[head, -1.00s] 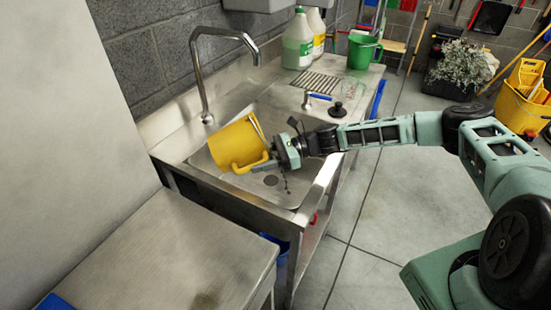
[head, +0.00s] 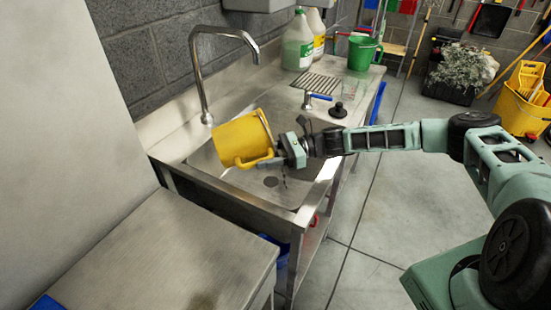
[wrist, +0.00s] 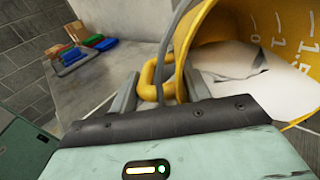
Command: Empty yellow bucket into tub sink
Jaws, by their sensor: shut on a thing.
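The yellow bucket (head: 238,140) is held in the air above the tub sink (head: 215,162), tilted onto its side with its open rim toward the right. My gripper (head: 275,160) is shut on the bucket's yellow handle (wrist: 150,78), which sits between the two fingers in the wrist view. I cannot tell whether that area is liquid. No pouring stream is clear. The sink's drain (head: 271,182) shows below; the bucket hides part of the basin.
A tall curved faucet (head: 205,70) stands at the sink's back left. A green bucket (head: 362,52) and bottles (head: 298,42) stand farther back. A steel table (head: 165,255) is in front.

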